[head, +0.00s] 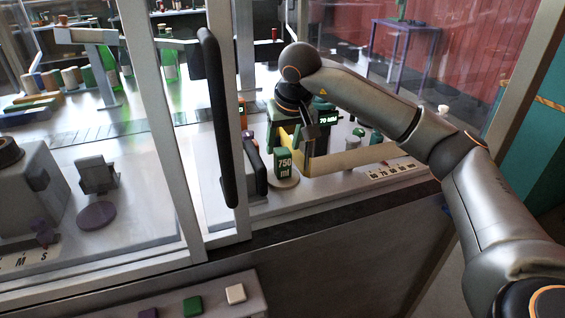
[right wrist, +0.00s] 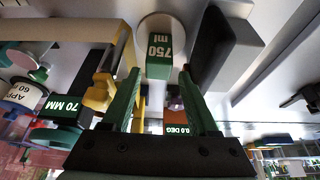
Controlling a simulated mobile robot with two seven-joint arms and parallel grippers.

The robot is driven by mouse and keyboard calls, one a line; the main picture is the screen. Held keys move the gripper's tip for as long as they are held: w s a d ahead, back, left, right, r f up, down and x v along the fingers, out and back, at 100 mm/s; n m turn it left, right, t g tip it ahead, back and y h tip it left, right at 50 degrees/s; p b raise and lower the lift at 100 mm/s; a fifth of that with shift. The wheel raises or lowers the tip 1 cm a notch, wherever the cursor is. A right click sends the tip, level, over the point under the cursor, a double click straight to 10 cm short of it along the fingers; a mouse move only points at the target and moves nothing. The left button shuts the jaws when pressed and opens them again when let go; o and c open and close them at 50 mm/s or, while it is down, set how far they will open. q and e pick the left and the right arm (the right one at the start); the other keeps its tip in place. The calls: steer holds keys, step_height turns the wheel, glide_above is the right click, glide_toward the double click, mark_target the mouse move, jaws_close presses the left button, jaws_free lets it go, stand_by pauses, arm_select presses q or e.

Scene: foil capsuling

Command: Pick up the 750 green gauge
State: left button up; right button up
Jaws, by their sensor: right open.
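The green 750 gauge (head: 285,163) is a small upright block with "750 ml" in white. It stands on a round pale disc near the front edge of the work surface. In the right wrist view the gauge (right wrist: 158,58) appears upside down, between the tips of two green fingers. In the right wrist view this gripper (right wrist: 160,72) is open, with a visible gap on both sides of the gauge. My left gripper is not in view.
A yellow bracket (right wrist: 100,92) and a green "70 MM" display (head: 328,121) are close by. A dark block (head: 254,165) stands left of the gauge. A frame post with a black handle (head: 217,120) rises further left. A numbered strip (head: 391,170) lies to the right.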

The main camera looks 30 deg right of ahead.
mark_target(283, 152)
steer(key=x, duration=0.4)
steer(key=shift+d+f, duration=0.15)
steer(key=shift+f, duration=0.05)
steer(key=shift+c, duration=0.2)
jaws_close()
